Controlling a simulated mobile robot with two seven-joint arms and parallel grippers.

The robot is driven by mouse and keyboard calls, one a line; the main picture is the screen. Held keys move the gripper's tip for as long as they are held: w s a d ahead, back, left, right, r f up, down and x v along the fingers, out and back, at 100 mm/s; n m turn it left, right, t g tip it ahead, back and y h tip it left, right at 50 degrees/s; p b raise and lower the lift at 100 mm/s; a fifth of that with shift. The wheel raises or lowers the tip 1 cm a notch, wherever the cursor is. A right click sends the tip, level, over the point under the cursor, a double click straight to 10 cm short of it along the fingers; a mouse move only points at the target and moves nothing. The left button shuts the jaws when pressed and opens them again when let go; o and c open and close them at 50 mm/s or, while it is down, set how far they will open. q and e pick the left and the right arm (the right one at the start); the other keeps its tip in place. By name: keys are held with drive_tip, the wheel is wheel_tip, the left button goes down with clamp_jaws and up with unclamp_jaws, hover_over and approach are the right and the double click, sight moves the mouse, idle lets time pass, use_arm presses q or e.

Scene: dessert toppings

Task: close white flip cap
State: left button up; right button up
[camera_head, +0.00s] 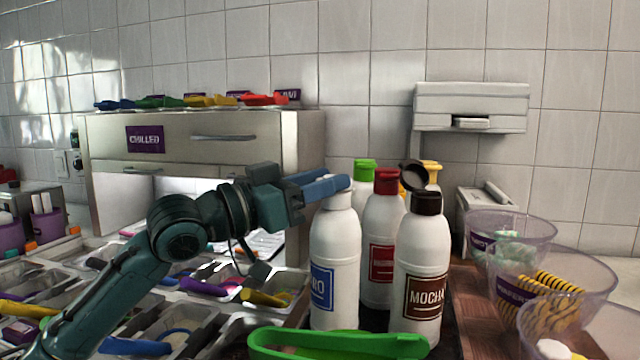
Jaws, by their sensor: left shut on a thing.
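The white bottle with the blue label (335,255) stands upright at the middle of the counter. Its white flip cap (340,198) is on top, partly hidden by my left gripper's blue fingers; I cannot tell whether the lid is fully down. My left gripper (335,185) reaches in from the left, with its fingertips shut on the white flip cap. My right gripper is not in view.
A red-capped bottle (383,235) and a mocha bottle (420,265) with its dark lid raised stand close on the right. Green tongs (340,343) lie in front. Clear bowls (555,275) stand at right, topping trays (190,320) at left. A chilled cabinet (200,150) is behind.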

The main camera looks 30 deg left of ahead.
use_arm(q)
drive_tip(key=o, duration=1)
drive_tip(key=shift+s, duration=0.1)
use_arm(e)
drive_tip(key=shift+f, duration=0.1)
use_arm(q)
drive_tip(key=shift+s+a+f, duration=0.2)
drive_tip(key=shift+a, duration=0.05)
drive_tip(key=shift+b+v, duration=2.75)
drive_tip(key=shift+v, duration=3.4)
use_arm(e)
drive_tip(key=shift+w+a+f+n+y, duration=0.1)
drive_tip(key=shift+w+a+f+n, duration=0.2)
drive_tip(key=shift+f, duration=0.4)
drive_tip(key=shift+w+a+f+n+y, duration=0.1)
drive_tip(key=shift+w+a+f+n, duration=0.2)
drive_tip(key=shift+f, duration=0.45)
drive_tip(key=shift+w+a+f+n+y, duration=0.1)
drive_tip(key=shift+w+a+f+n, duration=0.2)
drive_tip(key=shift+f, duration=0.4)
use_arm(q)
drive_tip(key=shift+r, duration=0.25)
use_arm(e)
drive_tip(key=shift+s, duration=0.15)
